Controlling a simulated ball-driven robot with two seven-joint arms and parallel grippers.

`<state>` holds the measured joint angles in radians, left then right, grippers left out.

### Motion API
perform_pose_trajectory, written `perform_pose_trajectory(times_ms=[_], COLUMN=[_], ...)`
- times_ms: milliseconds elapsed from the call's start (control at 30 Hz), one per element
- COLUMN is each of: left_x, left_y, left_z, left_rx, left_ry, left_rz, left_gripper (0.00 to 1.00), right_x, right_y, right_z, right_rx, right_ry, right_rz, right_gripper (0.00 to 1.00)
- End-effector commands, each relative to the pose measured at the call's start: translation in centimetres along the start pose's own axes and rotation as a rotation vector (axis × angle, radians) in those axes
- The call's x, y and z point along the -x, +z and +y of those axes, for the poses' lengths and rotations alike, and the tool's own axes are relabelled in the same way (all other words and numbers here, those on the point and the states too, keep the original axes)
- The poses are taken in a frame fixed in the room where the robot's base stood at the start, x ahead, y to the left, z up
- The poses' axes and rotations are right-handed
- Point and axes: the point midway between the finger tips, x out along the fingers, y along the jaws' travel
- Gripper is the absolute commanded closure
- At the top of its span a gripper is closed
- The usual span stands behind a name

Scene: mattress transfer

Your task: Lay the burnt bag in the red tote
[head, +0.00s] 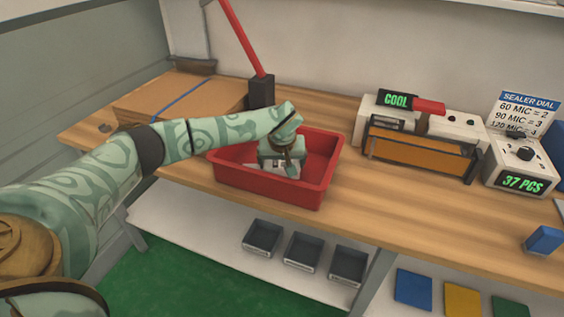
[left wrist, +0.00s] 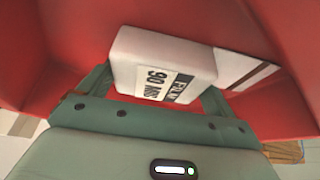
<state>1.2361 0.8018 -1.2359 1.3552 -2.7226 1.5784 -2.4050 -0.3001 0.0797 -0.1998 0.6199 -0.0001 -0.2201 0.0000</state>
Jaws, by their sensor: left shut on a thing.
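The red tote (head: 268,192) stands on the wooden bench, and its red walls fill much of the left wrist view (left wrist: 40,50). My left gripper (head: 281,167) reaches down inside the tote. In the left wrist view its fingers (left wrist: 158,85) are shut on a white printed packet (left wrist: 135,50) reading "FILM" and "90 MI…". No burn mark shows on the packet's visible faces, so I cannot tell whether it is the burnt bag. A flat white piece with a dark red stripe (left wrist: 240,68) lies beside it in the tote. My right gripper is not in view.
A sealer with a red handle and "COOL" display (head: 398,100) stands right of the tote. A dial box showing "37 PCS" (head: 520,165) is farther right. A brown board (head: 180,97) and a red-handled lever (head: 240,38) are behind. Bare bench lies between tote and sealer.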

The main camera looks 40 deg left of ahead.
Motion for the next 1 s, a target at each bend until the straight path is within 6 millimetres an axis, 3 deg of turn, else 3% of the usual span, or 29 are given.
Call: perform_pose_trajectory(times_ms=[67, 367, 800, 1000], left_x=[0.0, 0.8, 10.4, 12.1], left_y=[0.0, -0.1, -0.3, -0.1], left_z=[0.0, 0.0, 0.0, 0.0], left_rx=[0.000, 0.000, -0.001, 0.001], left_ry=[0.000, 0.001, 0.002, 0.000], left_rz=[0.000, 0.002, 0.005, 0.001], left_gripper=[0.00, 0.00, 0.00, 0.00], right_x=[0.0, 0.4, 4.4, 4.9], right_y=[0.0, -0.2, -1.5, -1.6], right_z=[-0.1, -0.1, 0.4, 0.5], right_rx=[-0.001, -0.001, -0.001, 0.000], right_ry=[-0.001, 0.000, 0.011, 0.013], right_rz=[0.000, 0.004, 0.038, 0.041], right_gripper=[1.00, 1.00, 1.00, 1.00])
